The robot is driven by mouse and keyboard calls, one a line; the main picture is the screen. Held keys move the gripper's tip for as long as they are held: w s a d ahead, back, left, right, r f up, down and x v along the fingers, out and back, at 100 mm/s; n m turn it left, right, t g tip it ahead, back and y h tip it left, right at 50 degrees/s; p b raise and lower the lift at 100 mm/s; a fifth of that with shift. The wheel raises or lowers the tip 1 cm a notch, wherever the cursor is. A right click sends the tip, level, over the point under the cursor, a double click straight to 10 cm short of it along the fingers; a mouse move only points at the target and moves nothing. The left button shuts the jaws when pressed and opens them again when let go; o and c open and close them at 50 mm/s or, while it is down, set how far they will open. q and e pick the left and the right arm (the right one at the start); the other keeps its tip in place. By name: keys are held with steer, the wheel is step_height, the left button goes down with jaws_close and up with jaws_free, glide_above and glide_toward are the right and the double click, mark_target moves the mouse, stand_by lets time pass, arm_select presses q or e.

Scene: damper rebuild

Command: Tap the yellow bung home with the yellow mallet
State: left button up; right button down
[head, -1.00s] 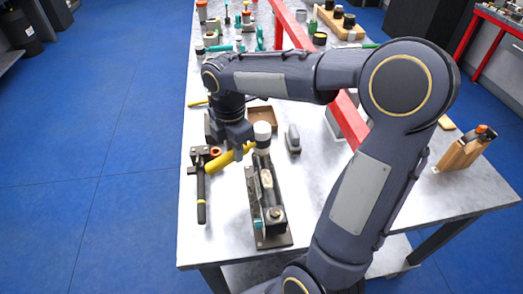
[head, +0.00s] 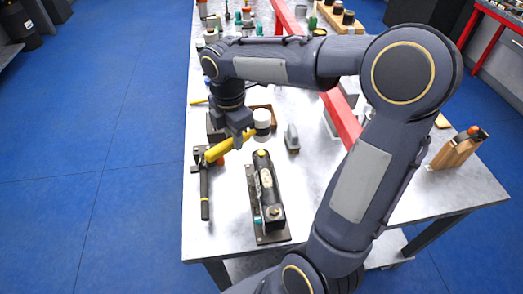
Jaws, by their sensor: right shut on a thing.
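My right gripper (head: 237,138) is shut on the yellow handle of the mallet (head: 222,147). The mallet's pale cylindrical head (head: 262,120) is in the air, beyond and above the end of the black damper. The yellow bung (head: 262,153) shows at the far end of the damper body (head: 269,188), with a visible gap between it and the mallet head. The damper lies on a dark base plate on the table. How deep the bung sits cannot be told. My left gripper is not in view.
A black-handled tool (head: 204,192) lies left of the damper, under the mallet handle. A grey block (head: 292,137) stands to the right, and a brown tray (head: 270,112) lies behind the mallet head. A red beam (head: 345,112) crosses the table.

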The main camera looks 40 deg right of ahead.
steer(key=shift+r, duration=0.1)
step_height(320, 180, up, 5)
steer(key=p, duration=0.4)
steer(key=shift+p, duration=0.35)
